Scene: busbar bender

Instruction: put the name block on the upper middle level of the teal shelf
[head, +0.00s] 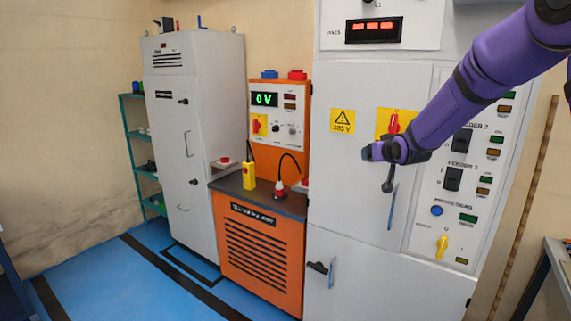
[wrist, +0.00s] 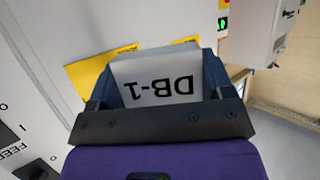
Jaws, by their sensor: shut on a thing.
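The name block (wrist: 158,82), a pale plate marked DB-1, sits between the two fingers of my gripper (wrist: 157,75) in the wrist view; its lettering appears upside down. My gripper (head: 375,151) is shut on it in front of the grey cabinet in the head view, beside the red switch on a yellow plate. The block itself cannot be made out in the head view. The teal shelf (head: 130,133) stands at the far left against the wall, well away from my gripper. Its levels hold small items, and the tall grey locker partly hides its right side.
A tall grey locker (head: 190,120) stands right of the shelf. The orange machine (head: 258,250) has a dark top with a yellow pendant (head: 249,175). The grey cabinet (head: 375,255) has protruding handles. Blue floor (head: 110,285) is open at lower left.

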